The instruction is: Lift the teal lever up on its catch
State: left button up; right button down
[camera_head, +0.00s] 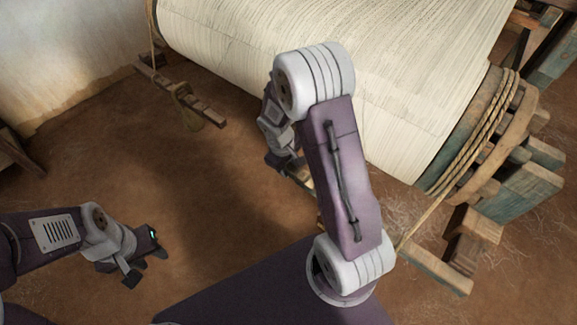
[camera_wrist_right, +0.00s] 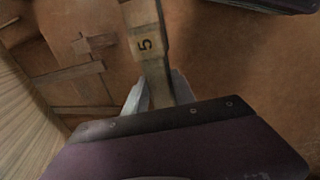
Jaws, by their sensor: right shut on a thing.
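In the right wrist view the bar runs between the two fingers to the top edge and looks tan and grey. In the head view this gripper (camera_head: 282,164) is low beneath my raised right arm, with a piece of the bar (camera_head: 301,180) showing beside it. A bar with a teal side (camera_head: 432,269) shows right of my arm; I cannot tell if it is the same piece. My left gripper (camera_head: 146,262) is open and empty above the floor at left.
A large roller wound with cream cloth (camera_head: 340,65) fills the back. A rope (camera_head: 432,205) runs down from its right end. Teal wooden blocks (camera_head: 520,190) stand at right. Another wooden bar (camera_head: 207,112) hangs at the back left. The floor (camera_head: 110,150) between is clear.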

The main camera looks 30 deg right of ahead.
dwell(0.8)
jog(key=shift+t, duration=0.5)
jog(key=p+v, duration=0.2)
jog(key=d+p+v, duration=0.1)
jog(key=p+v, duration=0.1)
jog(key=v, duration=0.1)
jog(key=shift+w+r, duration=0.2)
jog(key=shift+r, duration=0.25)
jog(key=shift+s+r, duration=0.15)
jog(key=shift+r, duration=0.3)
jog(key=shift+f, duration=0.2)
jog(key=c, duration=1)
grip_release()
jog(key=shift+c, duration=0.2)
jog(key=p+v, duration=0.4)
jog(key=v, duration=0.5)
jog(key=shift+d, duration=0.2)
